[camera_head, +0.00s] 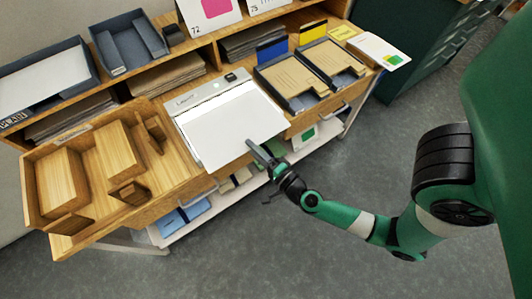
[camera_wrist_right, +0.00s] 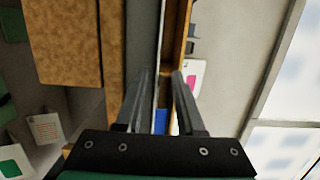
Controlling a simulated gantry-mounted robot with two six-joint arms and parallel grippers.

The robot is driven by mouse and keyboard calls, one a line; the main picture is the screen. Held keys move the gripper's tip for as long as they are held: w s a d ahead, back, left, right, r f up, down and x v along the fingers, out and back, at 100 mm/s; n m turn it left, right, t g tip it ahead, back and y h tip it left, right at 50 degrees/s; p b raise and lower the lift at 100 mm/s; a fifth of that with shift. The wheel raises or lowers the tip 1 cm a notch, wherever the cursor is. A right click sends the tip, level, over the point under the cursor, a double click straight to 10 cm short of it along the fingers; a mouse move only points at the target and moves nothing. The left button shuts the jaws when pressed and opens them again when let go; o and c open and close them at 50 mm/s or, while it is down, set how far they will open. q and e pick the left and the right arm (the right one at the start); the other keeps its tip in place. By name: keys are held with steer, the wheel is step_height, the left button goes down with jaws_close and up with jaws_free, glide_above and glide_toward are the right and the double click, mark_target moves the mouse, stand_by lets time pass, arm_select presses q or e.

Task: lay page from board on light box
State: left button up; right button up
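The light box (camera_head: 213,88) is a pale flat box with a label and a dark switch on its far rim. A blank white page (camera_head: 232,125) appears to cover most of its top, reaching the front side; I cannot tell whether it lies flat everywhere. My right gripper (camera_head: 262,153) is at the page's front right edge. In the right wrist view, the fingers (camera_wrist_right: 162,75) stand apart, with a thin pale edge between them; I cannot tell if they touch it. I cannot pick out the page's board. My left gripper is out of view.
A wooden tray with blocks (camera_head: 112,160) stands left of the light box. Two dark-framed trays (camera_head: 302,103) stand to its right. A white sheet with a green patch (camera_head: 378,50) lies at the far right. Shelves with paper stacks (camera_head: 165,76) line the back.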

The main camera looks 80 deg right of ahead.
steer(key=p+v, duration=0.2)
steer(key=v, duration=0.8)
